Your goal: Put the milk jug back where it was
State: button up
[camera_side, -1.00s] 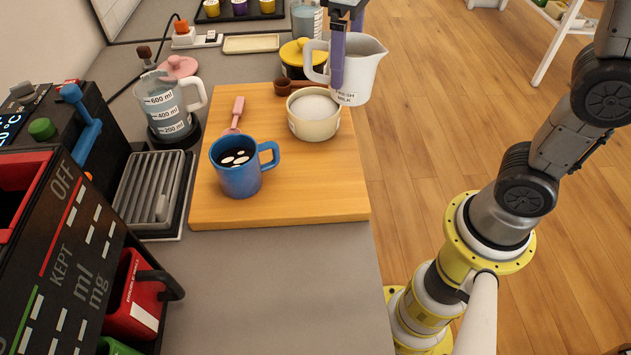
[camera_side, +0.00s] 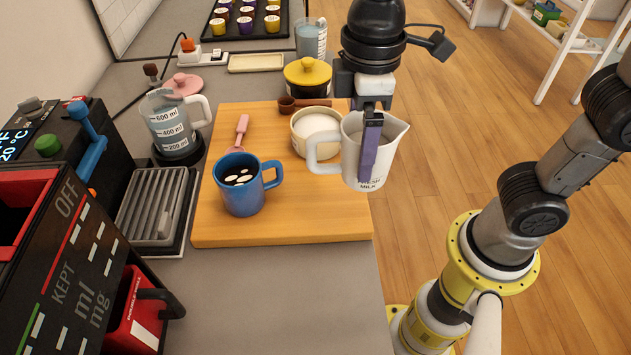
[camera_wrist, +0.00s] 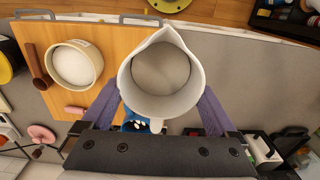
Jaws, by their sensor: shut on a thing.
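The white milk jug (camera_side: 354,152), marked "FRESH MILK", is held upright in my gripper (camera_side: 371,140) over the right edge of the wooden board (camera_side: 300,222). In the wrist view the purple fingers (camera_wrist: 212,110) press on both sides of the jug (camera_wrist: 160,100), whose inside looks pale and empty or nearly so. The jug's underside looks raised, but its exact height above the board is unclear. The blue mug (camera_side: 240,188) of dark drink with white spots stands on the board to the left. It is mostly hidden behind the jug in the wrist view.
A cream bowl of white powder (camera_side: 316,128) stands on the board just behind the jug. A yellow-lidded jar (camera_side: 307,77), a wooden scoop (camera_side: 290,104) and a pink spatula (camera_side: 239,132) lie around it. The front right of the board is clear.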

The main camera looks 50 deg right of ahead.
jog(key=shift+w+a+f, duration=0.6)
jog(key=shift+w+f, duration=0.3)
jog(key=shift+f, duration=0.7)
jog(key=shift+w+a+f, duration=0.55)
jog(key=shift+w+f, duration=0.3)
jog(key=shift+f, duration=0.7)
jog(key=shift+w+a+f, duration=0.6)
jog(key=shift+w+f, duration=0.3)
jog(key=shift+f, duration=0.7)
jog(key=shift+f, duration=0.2)
jog(key=o, duration=1.3)
jog(key=shift+o, duration=0.2)
jog(key=shift+r, duration=0.15)
